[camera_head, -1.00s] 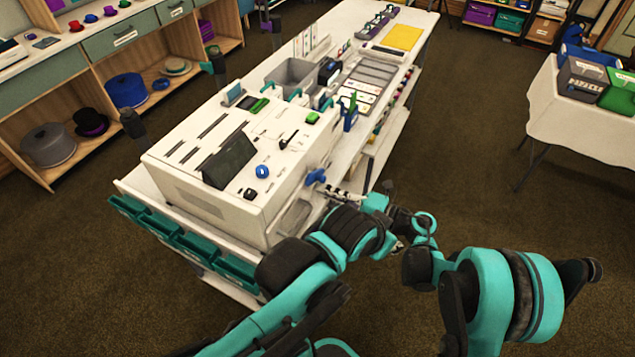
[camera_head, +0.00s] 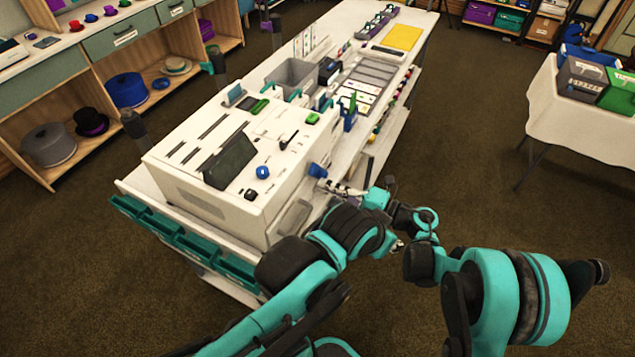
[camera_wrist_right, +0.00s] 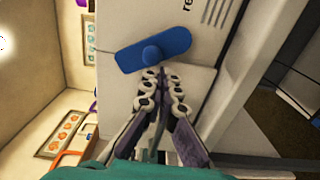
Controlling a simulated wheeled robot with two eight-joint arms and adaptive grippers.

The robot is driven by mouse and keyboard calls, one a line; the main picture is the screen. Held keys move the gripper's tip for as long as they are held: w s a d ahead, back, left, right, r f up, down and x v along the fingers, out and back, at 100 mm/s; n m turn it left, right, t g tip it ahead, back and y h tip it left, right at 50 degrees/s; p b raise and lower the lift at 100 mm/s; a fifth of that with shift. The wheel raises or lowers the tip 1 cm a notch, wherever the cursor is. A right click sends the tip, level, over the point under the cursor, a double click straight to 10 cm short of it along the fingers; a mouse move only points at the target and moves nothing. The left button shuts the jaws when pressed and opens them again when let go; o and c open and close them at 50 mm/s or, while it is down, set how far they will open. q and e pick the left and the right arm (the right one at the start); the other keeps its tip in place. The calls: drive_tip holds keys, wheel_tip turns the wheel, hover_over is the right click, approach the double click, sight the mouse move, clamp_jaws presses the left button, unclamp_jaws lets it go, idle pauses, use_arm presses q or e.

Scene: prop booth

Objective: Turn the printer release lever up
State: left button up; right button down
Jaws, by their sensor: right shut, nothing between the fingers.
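The blue release lever (camera_head: 317,171) sits on the right side face of the white printer (camera_head: 205,195). In the right wrist view the lever (camera_wrist_right: 175,46) is a flat blue bar with a round hub, lying slightly slanted across the picture. My right gripper (camera_head: 327,184) is just beside the lever in the head view. In the right wrist view its fingers (camera_wrist_right: 152,74) are together and empty, their tips just below the hub. I cannot tell whether they touch it.
The printer's top carries a dark screen (camera_head: 230,160), a blue knob (camera_head: 262,172) and a black lever (camera_head: 287,140). Teal bins (camera_head: 180,241) line the table's front edge. A white-covered table (camera_head: 575,125) stands at the right, with open floor between.

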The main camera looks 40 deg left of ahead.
drive_tip(key=shift+r, duration=0.1)
drive_tip(key=shift+w+r, duration=0.25)
drive_tip(key=shift+r, duration=0.15)
drive_tip(key=shift+w+a+r, duration=0.1)
idle(0.5)
drive_tip(key=shift+w+a+r+p, duration=0.1)
drive_tip(key=shift+w+r+p, duration=0.15)
drive_tip(key=shift+r+p, duration=0.05)
drive_tip(key=b+v, duration=0.1)
drive_tip(key=v, duration=0.6)
idle(0.6)
drive_tip(key=shift+r, duration=0.1)
idle(0.4)
